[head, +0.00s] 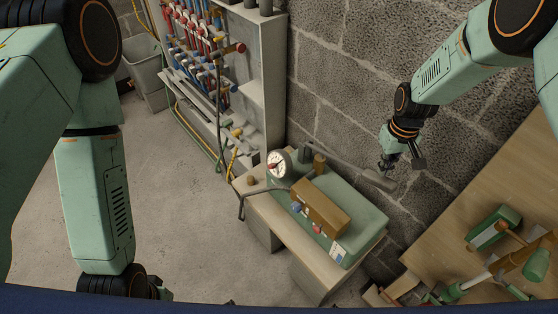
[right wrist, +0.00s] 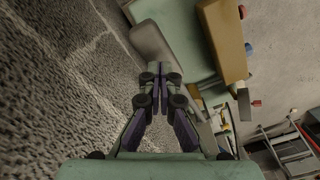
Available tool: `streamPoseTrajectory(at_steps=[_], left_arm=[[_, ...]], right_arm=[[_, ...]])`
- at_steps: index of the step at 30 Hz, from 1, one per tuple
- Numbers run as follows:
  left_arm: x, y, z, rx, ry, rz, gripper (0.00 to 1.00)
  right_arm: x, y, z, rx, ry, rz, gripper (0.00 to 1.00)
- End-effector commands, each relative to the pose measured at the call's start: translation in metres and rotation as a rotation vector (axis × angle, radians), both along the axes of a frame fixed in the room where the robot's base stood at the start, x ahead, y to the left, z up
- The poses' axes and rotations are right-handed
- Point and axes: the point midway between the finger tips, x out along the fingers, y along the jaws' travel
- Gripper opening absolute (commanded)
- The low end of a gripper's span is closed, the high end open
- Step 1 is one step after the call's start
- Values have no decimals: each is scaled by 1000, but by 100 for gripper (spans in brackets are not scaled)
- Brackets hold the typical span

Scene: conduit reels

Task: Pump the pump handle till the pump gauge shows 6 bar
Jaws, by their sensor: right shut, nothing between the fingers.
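The pump is a green unit (head: 358,217) with a brown block (head: 320,207) on top, standing on a small bench. Its round white gauge (head: 279,163) with a red mark faces up at the left end; the reading is too small to tell. The grey pump handle (head: 345,167) is a long bar slanting right along the wall, with a thicker end; that grip also shows in the right wrist view (right wrist: 151,42). My right gripper (head: 386,167) is shut and empty, close by the handle's end; its fingers (right wrist: 157,80) point toward the grip, contact unclear. My left gripper is out of sight.
A block wall (head: 345,70) runs close behind the handle. A wooden table (head: 485,190) with tools is at right. The floor (head: 190,220) left of the bench is clear.

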Motion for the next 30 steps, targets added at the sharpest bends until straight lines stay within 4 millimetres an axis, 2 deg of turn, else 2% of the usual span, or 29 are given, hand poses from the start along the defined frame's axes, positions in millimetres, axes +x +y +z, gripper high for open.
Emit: streamPoseTrajectory(at_steps=[17, 30], left_arm=[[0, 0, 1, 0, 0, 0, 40], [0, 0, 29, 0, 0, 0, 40]], right_arm=[[0, 0, 2, 0, 0, 0, 0], [0, 0, 37, 0, 1, 0, 0]])
